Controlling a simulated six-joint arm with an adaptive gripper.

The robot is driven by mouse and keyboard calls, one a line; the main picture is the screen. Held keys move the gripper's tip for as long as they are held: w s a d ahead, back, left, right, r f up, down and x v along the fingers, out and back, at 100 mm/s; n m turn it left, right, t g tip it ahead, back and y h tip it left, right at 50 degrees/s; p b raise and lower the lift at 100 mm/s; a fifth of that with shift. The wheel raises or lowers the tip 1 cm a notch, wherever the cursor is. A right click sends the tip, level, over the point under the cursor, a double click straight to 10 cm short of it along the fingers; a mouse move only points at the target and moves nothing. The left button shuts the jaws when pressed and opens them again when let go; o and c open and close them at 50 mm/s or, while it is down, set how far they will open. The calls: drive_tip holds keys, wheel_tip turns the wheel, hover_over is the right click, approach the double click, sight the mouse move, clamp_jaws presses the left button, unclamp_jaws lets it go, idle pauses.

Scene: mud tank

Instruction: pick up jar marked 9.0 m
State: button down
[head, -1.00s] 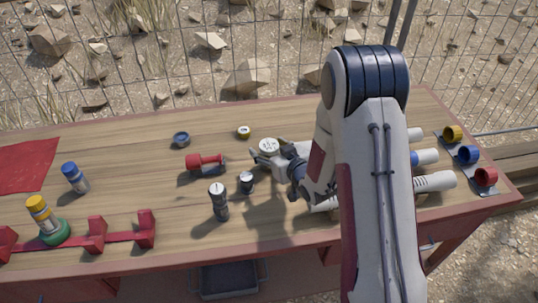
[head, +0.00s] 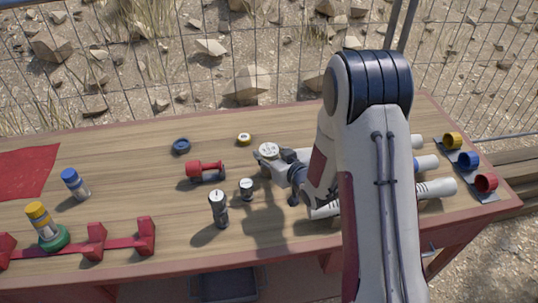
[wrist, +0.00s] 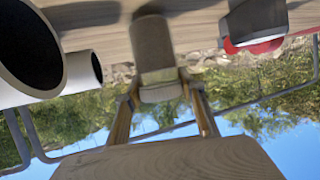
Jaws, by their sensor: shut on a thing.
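A short jar with a round white lid (head: 268,150) stands upright at the middle of the bench in the head view. Dark marks on its lid are too small to read, so I cannot confirm 9.0 m. My gripper (head: 270,161) is shut on this jar from the near right side, and its fingers hide most of the jar's body. I cannot tell whether the jar's base touches the bench. In the wrist view, a pale brown surface fills the bottom, and I cannot tell what it is.
White tubes (head: 435,188) lie right of my arm. The bench's left middle is fairly clear.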

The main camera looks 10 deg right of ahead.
drive_tip(key=shift+r, duration=4.65)
